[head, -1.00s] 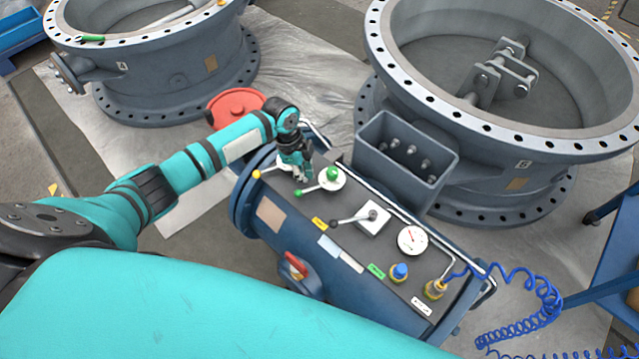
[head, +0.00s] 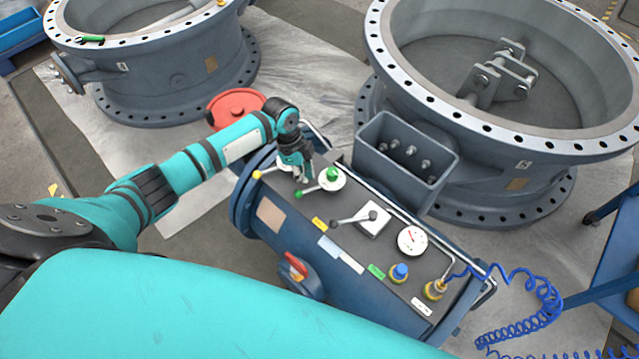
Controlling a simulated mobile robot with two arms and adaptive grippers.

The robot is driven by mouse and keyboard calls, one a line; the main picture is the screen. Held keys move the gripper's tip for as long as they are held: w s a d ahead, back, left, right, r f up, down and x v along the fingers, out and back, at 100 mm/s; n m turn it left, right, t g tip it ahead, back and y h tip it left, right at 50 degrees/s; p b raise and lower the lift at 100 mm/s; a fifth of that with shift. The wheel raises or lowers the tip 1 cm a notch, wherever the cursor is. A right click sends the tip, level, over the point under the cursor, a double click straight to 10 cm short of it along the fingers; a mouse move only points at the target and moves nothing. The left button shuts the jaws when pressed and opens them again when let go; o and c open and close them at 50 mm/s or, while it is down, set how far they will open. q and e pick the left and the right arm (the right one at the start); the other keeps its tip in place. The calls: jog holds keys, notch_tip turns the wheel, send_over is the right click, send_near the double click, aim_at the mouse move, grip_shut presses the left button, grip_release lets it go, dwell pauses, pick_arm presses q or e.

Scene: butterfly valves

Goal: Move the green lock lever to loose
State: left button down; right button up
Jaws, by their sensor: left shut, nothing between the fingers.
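The green lock lever (head: 313,190) is on the black top of the blue control unit. It has a green hub (head: 333,174) on a round white plate and a green-tipped rod pointing left and slightly down. My left gripper (head: 302,179) is shut and empty, fingers down, just left of the green hub and above the lever's rod. I cannot tell whether the fingertips touch the rod. Any markings for loose are too small to read here. My right gripper is out of the picture.
A yellow-tipped lever (head: 268,172) lies just left of my gripper. A black-knobbed lever (head: 355,218), a gauge (head: 412,240) and a blue knob (head: 399,272) follow to the right. An open grey box (head: 405,160) stands behind the unit. A large valve body (head: 510,165) rises at the right.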

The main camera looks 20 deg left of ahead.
aim_at(305, 189)
pick_arm(q)
jog(key=shift+f, duration=0.1)
jog(key=shift+f+b, duration=0.55)
jog(key=shift+f, duration=0.25)
jog(key=shift+f+b, duration=0.6)
jog(key=shift+f, duration=0.45)
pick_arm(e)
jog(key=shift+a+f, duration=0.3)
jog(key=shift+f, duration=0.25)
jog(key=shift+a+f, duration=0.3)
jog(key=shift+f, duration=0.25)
pick_arm(q)
jog(key=shift+s, duration=0.15)
jog(key=shift+s+d+p, duration=0.2)
jog(key=shift+p, duration=0.2)
jog(key=shift+s+d+p, duration=0.3)
jog(key=shift+s+p, duration=0.1)
jog(key=shift+s, duration=0.1)
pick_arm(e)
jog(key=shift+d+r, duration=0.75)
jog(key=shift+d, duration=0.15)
pick_arm(q)
jog(key=shift+f, duration=0.1)
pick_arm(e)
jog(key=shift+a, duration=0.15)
